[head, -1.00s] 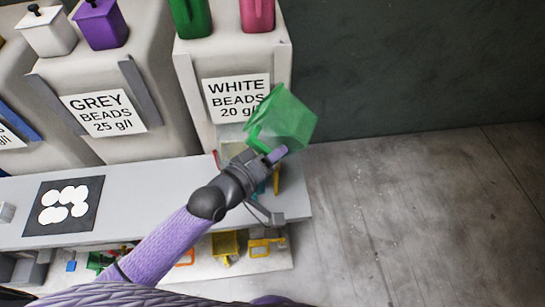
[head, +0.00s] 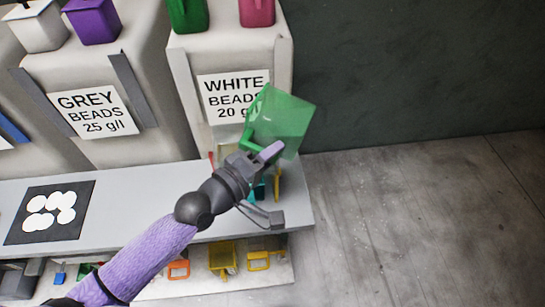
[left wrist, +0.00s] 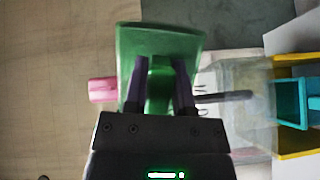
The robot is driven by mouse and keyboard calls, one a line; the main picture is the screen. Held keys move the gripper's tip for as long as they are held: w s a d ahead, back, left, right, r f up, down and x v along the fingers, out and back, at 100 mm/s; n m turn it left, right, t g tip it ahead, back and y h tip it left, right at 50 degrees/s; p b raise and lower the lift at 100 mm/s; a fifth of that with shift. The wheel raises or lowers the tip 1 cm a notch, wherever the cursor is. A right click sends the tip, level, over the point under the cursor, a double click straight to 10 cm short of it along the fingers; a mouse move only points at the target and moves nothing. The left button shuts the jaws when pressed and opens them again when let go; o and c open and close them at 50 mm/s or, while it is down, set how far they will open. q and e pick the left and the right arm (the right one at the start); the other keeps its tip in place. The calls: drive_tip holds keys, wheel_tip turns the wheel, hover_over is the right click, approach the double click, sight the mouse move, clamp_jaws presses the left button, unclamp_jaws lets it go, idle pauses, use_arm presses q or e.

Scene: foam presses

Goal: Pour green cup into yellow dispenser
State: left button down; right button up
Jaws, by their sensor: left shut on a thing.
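A translucent green cup (head: 283,122) is held up in front of the white beads machine in the head view, tilted. My left gripper (head: 259,158) is shut on its handle. In the left wrist view the green cup (left wrist: 160,45) is between the two fingers (left wrist: 158,85) of the left gripper. I cannot make out what is in the cup. No yellow dispenser can be identified with certainty. My right gripper is not in view.
The white beads machine (head: 185,75) and grey beads machine (head: 150,75) stand behind a grey shelf (head: 130,200). A black mat with white discs (head: 18,228) lies on it. Yellow and orange cups (head: 222,262) sit below. Open floor (head: 420,220) lies to the right.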

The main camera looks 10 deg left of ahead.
sight(251, 148)
use_arm(q)
drive_tip(key=shift+a+f+n+h+b, duration=0.2)
drive_tip(key=shift+f+n+h+b, duration=0.1)
drive_tip(key=shift+n+b, duration=0.55)
drive_tip(key=shift+w+a+r+n+t+b, duration=0.2)
drive_tip(key=shift+a+n+t+b, duration=0.2)
drive_tip(key=shift+n+b, duration=0.55)
drive_tip(key=shift+w+a+r+n+t+b, duration=0.1)
drive_tip(key=shift+a+r+n+t+b, duration=0.5)
drive_tip(key=shift+n+b, duration=0.55)
drive_tip(key=shift+a+r+n+h, duration=0.3)
drive_tip(key=shift+r+n, duration=0.2)
drive_tip(key=shift+n, duration=0.05)
